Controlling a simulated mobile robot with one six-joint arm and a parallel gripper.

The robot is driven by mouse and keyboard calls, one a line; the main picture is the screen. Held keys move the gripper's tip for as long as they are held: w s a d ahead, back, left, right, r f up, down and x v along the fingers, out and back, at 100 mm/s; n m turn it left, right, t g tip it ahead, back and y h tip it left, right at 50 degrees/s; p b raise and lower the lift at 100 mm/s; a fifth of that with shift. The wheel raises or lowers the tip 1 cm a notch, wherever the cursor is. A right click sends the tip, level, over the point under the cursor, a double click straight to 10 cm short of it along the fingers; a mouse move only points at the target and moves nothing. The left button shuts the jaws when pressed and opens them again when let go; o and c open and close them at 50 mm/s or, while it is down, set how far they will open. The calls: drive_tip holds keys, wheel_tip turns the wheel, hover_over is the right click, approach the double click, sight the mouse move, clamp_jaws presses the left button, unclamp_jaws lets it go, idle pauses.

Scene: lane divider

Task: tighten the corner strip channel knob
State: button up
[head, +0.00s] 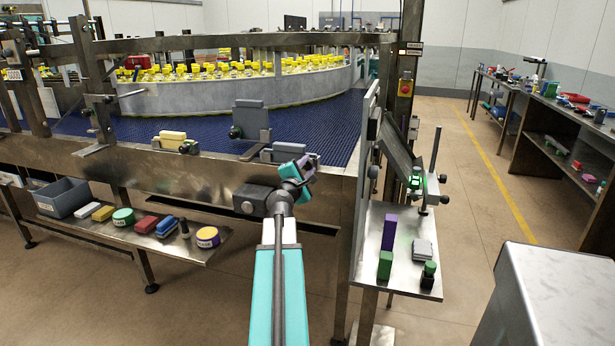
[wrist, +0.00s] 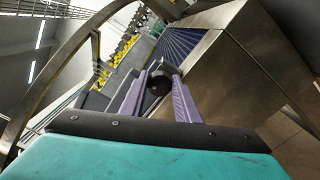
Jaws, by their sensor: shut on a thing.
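My gripper (head: 306,168) is at the right front corner of the conveyor, at the right end of a low grey block (head: 284,152). In the wrist view, its two purple fingers (wrist: 160,92) stand on either side of a round black knob (wrist: 160,81) and are shut on it. The knob is at the corner of the blue belt, beside the metal frame. In the head view, my gripper hides this knob. The wrist view does not show the knob's thread or how tight it is.
A taller grey block with a black knob (head: 236,132) and a yellow block (head: 172,138) with another knob stand along the belt edge. A metal post and side shelf (head: 400,270) with small blocks rise close on the right. A lower shelf (head: 165,236) holds a grey bin and several items.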

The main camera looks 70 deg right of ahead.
drive_tip(key=m+b, duration=0.2)
drive_tip(key=f+m+b, duration=0.1)
drive_tip(key=m+b, duration=0.2)
drive_tip(key=shift+b, duration=0.35)
drive_tip(key=shift+a+r+m+b, duration=0.1)
drive_tip(key=shift+m+b, duration=1.3)
drive_tip(key=o, duration=1)
drive_tip(key=shift+r, duration=0.1)
drive_tip(key=shift+o, duration=0.3)
drive_tip(key=shift+r, duration=0.1)
